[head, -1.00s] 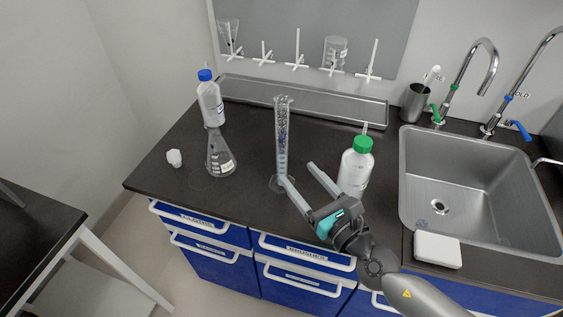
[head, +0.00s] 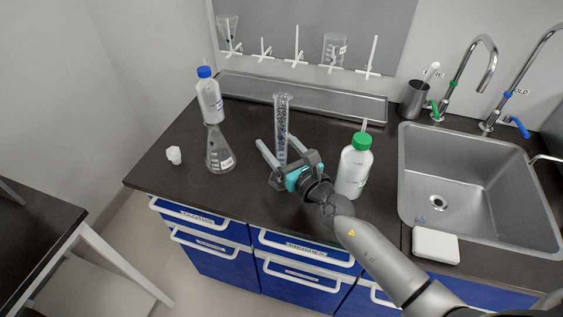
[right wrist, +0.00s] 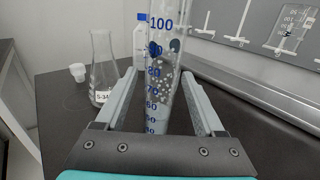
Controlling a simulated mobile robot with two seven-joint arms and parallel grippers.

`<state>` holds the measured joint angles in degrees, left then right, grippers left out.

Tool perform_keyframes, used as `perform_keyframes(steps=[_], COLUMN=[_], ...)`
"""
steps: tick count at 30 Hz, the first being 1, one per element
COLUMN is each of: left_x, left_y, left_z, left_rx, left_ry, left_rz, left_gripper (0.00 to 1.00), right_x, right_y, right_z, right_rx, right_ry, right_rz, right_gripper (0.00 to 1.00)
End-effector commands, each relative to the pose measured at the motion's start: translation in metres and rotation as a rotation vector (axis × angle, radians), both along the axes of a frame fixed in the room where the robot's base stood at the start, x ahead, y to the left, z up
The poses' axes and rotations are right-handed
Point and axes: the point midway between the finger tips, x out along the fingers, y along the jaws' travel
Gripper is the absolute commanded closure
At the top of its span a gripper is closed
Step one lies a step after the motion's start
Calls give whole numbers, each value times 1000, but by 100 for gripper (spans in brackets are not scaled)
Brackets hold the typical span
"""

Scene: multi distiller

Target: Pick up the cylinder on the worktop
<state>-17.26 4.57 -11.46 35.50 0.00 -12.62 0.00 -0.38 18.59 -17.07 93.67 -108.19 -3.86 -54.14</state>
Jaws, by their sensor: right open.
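The cylinder is a tall, clear graduated glass (head: 282,118) with blue markings, upright on the dark worktop (head: 240,200). My right gripper (head: 277,142) is open, with one finger on each side of the cylinder's body. In the right wrist view the cylinder (right wrist: 162,75) stands between the two fingers, slightly tilted in the picture, its markings facing me. A small gap seems to show beside the right finger; I cannot tell whether the left one touches. My left gripper is not in view.
A conical flask (head: 219,155) and a blue-capped bottle (head: 209,98) stand left of the cylinder, with a small white cup (head: 174,155). A green-capped bottle (head: 354,168) stands close to my right gripper. A steel tray (head: 300,98) lies behind; a sink (head: 470,215) is at right.

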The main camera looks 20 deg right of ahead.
Motion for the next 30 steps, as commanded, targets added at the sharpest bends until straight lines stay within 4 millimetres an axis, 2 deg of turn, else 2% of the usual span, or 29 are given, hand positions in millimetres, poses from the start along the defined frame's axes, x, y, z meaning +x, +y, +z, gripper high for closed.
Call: perform_keyframes(steps=[4, 12, 30], left_x=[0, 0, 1], left_y=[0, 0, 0], left_z=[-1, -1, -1], left_rx=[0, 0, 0], left_ry=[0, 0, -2], left_rz=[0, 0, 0], left_gripper=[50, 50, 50], right_x=[10, 11, 10], right_y=[3, 3, 3], right_z=[0, 0, 0], right_rx=[1, 1, 0], right_ry=[1, 1, 1], right_rz=[1, 1, 0], right_gripper=[29, 31, 99])
